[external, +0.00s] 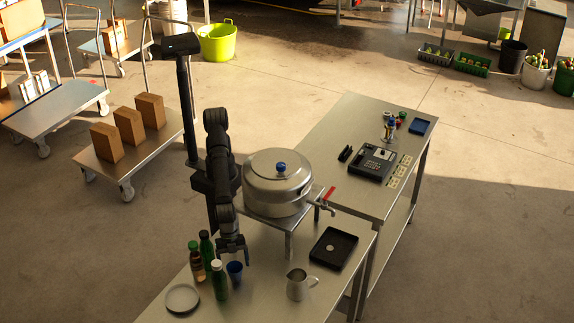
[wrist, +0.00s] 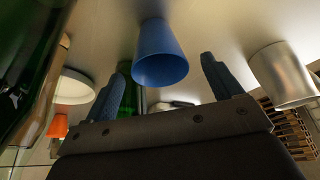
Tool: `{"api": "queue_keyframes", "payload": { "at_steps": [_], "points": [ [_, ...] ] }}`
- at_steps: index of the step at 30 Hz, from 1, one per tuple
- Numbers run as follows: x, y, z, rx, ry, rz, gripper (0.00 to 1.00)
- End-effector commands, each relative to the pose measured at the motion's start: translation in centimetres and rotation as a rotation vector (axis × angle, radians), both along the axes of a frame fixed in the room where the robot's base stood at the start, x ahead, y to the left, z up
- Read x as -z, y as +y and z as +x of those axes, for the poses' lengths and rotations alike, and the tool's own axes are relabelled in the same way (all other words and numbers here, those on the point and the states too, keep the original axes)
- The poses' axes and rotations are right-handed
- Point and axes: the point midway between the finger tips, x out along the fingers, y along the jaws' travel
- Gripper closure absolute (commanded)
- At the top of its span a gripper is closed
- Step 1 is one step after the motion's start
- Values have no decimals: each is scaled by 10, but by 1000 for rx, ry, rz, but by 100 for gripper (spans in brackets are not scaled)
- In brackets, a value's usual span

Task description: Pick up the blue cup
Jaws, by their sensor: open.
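The blue cup (external: 235,270) stands on the metal table in the external view, close beside the green bottles. In the wrist view the blue cup (wrist: 160,55) shows ahead of my gripper, between the lines of its two fingers but beyond their tips. My gripper (external: 233,247) is just above and behind the cup in the external view. In the wrist view my gripper (wrist: 160,80) has its fingers spread wide with nothing between them. I cannot tell the exact gap between fingertips and cup.
Green bottles (external: 218,281) and a brown bottle (external: 197,262) stand left of the cup. A white dish (external: 182,298) is further left. A metal pitcher (external: 298,284) and a black tray (external: 334,248) are to the right. A large pot (external: 277,187) sits on a raised stand behind.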

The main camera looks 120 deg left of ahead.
Motion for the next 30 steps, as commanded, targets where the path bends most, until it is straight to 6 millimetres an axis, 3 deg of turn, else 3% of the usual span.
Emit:
{"api": "queue_keyframes", "payload": {
  "at_steps": [5,12,13,20,30],
  "points": [
    [25,-6,6,0,1,1,16],
    [28,-7,8,0,-1,-1,16],
    [28,-7,8,0,-1,-1,18],
    [28,-7,7,0,-1,-1,63],
    [21,-7,8,0,-1,-1,64]
  ]
}}
